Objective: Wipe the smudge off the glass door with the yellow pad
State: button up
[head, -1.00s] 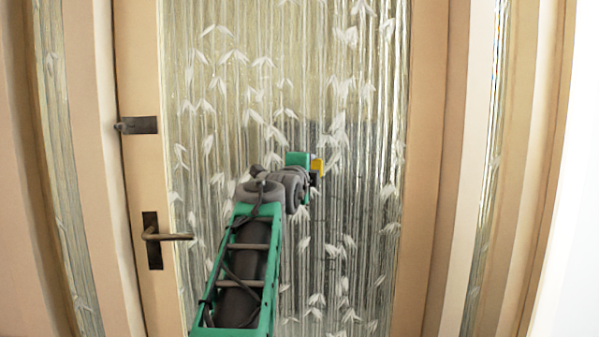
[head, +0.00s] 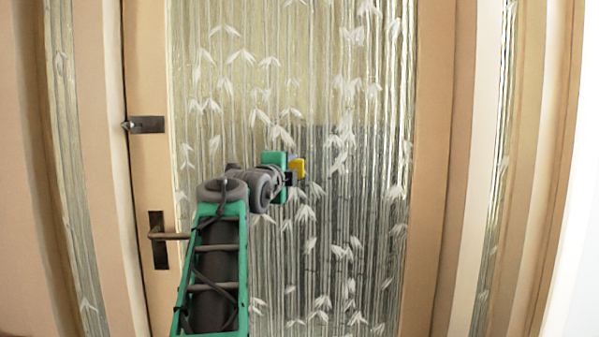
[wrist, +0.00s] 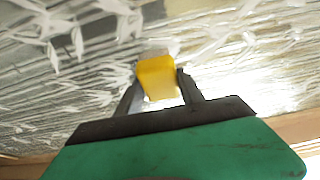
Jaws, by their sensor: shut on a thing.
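The glass door (head: 300,80) has a ribbed, patterned pane with white leaf shapes, set in a tan wooden frame. The yellow pad (head: 297,168) is at my gripper's tip in the head view, in front of the middle of the pane. In the wrist view the yellow pad (wrist: 157,78) sits between the two dark fingers. My gripper (wrist: 158,92) is shut on it. The pad looks close to the glass; I cannot tell whether it touches. I cannot make out a distinct smudge; a darker grey area of the pane lies around and below the pad.
A dark lever handle (head: 165,237) and a lock plate (head: 148,124) are on the door frame, left of my arm. Narrow glass side panels (head: 492,170) flank the door. The pane right of my gripper is unobstructed.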

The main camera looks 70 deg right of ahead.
jog(key=w, duration=0.1)
jog(key=w+a, duration=0.2)
jog(key=w, duration=0.1)
dwell(0.3)
jog(key=shift+a+f+b, duration=0.1)
jog(key=shift+a+b, duration=0.05)
jog(key=shift+b, duration=0.2)
jog(key=shift+s+a+b, duration=0.45)
jog(key=shift+a+b, duration=0.25)
jog(key=shift+a, duration=0.15)
jog(key=shift+s+a+b, duration=0.5)
jog(key=shift+a+b, duration=0.2)
jog(key=shift+a, duration=0.15)
jog(key=shift+s+a+b, duration=0.45)
jog(key=shift+a+b, duration=0.25)
jog(key=shift+a, duration=0.15)
jog(key=shift+s+a+b, duration=0.35)
jog(key=shift+a+b, duration=0.2)
jog(key=shift+a, duration=0.15)
jog(key=shift+s+a+b, duration=0.35)
jog(key=shift+a+b, duration=0.2)
jog(key=shift+a, duration=0.1)
